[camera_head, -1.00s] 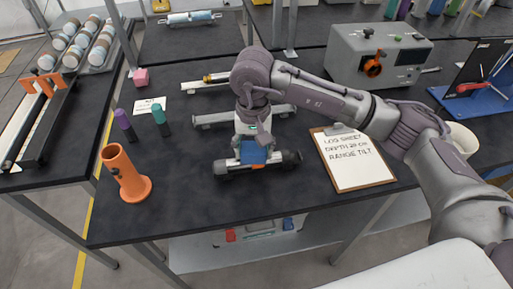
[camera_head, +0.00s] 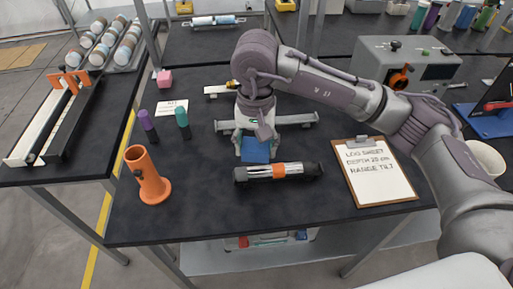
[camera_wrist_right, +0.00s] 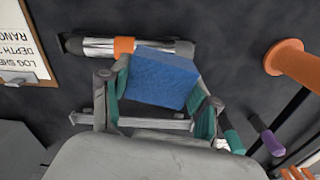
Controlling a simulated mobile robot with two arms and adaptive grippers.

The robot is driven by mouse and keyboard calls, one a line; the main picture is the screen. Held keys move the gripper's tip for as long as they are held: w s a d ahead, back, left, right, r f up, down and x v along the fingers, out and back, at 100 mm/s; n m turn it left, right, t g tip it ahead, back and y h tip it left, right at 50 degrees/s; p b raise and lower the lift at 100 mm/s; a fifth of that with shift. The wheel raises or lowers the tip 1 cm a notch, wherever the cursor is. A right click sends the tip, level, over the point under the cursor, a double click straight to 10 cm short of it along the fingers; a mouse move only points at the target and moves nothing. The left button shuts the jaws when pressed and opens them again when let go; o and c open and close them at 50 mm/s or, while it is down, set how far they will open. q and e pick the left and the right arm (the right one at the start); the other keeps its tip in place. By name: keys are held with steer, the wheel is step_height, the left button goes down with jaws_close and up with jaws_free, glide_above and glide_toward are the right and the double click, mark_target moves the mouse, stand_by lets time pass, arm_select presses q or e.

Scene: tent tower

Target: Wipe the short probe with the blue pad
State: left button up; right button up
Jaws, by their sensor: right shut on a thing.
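The short probe (camera_head: 294,168) lies flat on the dark table, with black ends, a silver middle and an orange band. In the right wrist view the probe (camera_wrist_right: 90,46) lies just past the pad. My right gripper (camera_head: 254,145) points down just behind the probe. It is shut on the blue pad (camera_head: 257,154), which fills the space between its green-lined fingers in the right wrist view (camera_wrist_right: 163,80). The pad's edge overlaps the probe near the orange band in that view; I cannot tell whether they touch. My left gripper is not in view.
A grey rail (camera_head: 224,126) lies behind the probe. A clipboard (camera_head: 374,172) lies to the right. An orange holder (camera_head: 148,178) and purple and teal markers (camera_head: 182,120) stand to the left. The table front is clear.

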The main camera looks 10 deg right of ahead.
steer(key=shift+a+r+p, duration=0.2)
steer(key=shift+r+p, duration=0.1)
steer(key=shift+r, duration=0.65)
steer(key=shift+d+r, duration=0.15)
steer(key=shift+r, duration=0.45)
